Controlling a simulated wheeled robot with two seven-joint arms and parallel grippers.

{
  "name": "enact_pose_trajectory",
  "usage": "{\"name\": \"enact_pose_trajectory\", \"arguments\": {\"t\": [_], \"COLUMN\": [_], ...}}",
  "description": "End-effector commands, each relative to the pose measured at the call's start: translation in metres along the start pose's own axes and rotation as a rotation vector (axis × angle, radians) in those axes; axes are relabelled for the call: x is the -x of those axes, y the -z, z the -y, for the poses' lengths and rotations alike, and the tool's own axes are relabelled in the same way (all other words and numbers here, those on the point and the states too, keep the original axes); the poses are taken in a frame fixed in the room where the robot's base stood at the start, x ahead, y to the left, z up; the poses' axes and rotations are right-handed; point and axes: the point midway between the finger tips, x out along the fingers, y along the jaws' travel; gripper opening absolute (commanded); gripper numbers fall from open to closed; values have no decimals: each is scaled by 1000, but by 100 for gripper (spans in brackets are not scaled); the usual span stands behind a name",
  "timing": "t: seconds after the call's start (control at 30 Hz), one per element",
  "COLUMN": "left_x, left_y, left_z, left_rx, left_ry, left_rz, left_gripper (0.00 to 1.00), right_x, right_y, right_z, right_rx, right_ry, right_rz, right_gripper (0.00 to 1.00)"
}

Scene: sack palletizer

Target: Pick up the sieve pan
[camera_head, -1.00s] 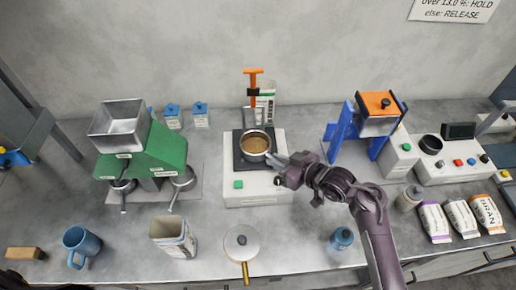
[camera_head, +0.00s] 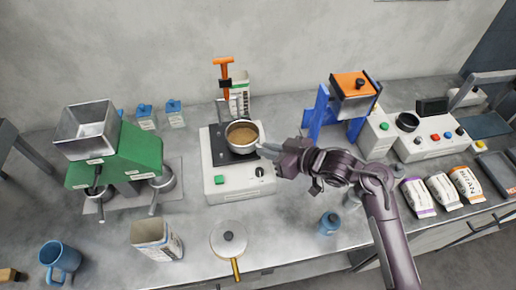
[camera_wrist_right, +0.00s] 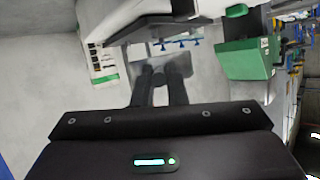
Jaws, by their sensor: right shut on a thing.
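A round metal pan (camera_head: 242,133) holding brown grainy material, which I take as the sieve pan, is at the dark top plate of a white device (camera_head: 240,181) in the head view. My right gripper (camera_head: 268,150) reaches in from the right and is shut on the pan at its right side. The handle is mostly hidden by the fingers. I cannot tell whether the pan rests on the plate or is slightly raised. In the right wrist view the fingers (camera_wrist_right: 160,86) show close together, and the pan is not clearly seen. My left gripper is not in view.
A green machine (camera_head: 138,152) with a metal hopper and two small pans stands left. An orange-handled tool (camera_head: 226,85) stands behind the white device. A lidded pan (camera_head: 229,240), an open carton (camera_head: 153,238) and a blue bottle (camera_head: 330,223) stand in front. A blue-orange press (camera_head: 341,103) stands right.

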Motion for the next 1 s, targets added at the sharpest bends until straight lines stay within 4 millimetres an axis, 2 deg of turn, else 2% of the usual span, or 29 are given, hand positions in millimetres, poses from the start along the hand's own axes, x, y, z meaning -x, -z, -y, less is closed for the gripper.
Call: {"name": "enact_pose_trajectory", "arguments": {"t": [0.03,0.3,0.5,0.7,1.0], "left_x": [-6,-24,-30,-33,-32], "left_y": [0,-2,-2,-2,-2], "left_z": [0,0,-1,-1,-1], "left_rx": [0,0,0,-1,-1], "left_ry": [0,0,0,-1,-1], "left_rz": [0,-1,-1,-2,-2], "left_gripper": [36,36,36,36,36], "right_x": [12,82,116,130,132], "right_y": [-9,-38,-50,-54,-53], "right_z": [-2,-4,-6,-6,-6], "right_rx": [3,4,0,0,0], "right_ry": [-5,-2,-1,0,0], "right_rz": [2,5,1,-1,-2], "right_gripper": [0,0,0,0,0]}}
